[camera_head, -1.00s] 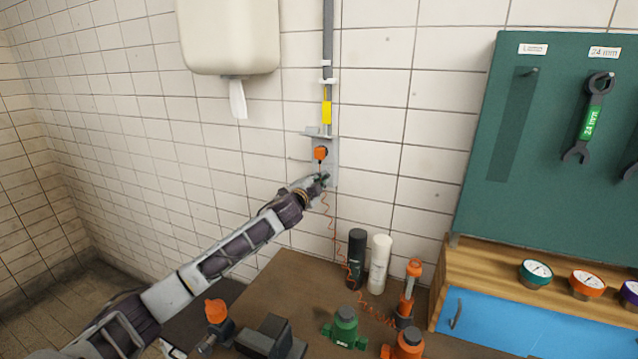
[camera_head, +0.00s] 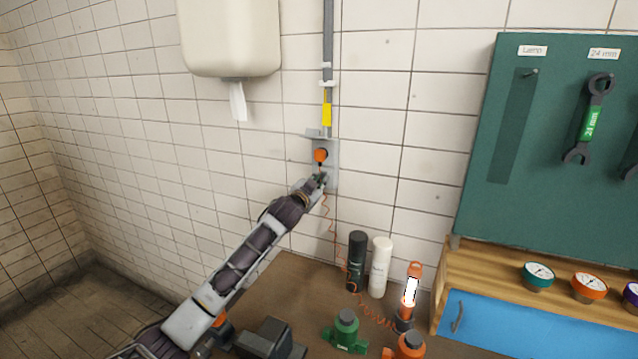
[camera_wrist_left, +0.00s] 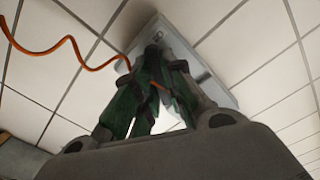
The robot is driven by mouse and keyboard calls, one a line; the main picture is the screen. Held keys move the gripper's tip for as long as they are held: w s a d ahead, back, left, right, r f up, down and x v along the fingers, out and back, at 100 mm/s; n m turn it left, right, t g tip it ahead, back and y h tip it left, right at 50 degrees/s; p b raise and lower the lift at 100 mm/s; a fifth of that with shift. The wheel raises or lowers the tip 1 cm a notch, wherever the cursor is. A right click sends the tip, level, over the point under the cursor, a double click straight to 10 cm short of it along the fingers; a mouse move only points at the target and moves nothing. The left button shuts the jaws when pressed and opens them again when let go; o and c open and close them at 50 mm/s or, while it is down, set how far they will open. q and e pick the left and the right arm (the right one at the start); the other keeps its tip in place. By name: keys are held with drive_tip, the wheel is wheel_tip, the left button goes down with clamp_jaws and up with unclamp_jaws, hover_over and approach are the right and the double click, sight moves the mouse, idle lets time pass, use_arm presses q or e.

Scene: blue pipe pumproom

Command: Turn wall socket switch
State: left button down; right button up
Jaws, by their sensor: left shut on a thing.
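The grey wall socket (camera_head: 333,148) is fixed to the tiles below a grey conduit. An orange plug (camera_head: 320,155) sits in its upper part, with a coiled orange cord hanging down. My left gripper (camera_head: 321,180) is at the lower part of the socket, shut on the switch, which its fingers mostly hide. In the left wrist view the green-padded fingers (camera_wrist_left: 155,62) close together against the pale socket box (camera_wrist_left: 207,75). The orange hand lamp (camera_head: 410,293) on the bench glows white. My right gripper is not in view.
A black bottle (camera_head: 357,260) and a white bottle (camera_head: 380,266) stand on the bench (camera_head: 300,285) below the socket. A green fitting (camera_head: 345,332) stands nearer. A towel dispenser (camera_head: 228,38) hangs upper left; a green tool board (camera_head: 550,150) is at right.

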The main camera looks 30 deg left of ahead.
use_arm(q)
drive_tip(key=shift+f, duration=0.1)
drive_tip(key=c, duration=1.5)
unclamp_jaws()
drive_tip(key=s, duration=1.2)
drive_tip(key=shift+d, duration=0.35)
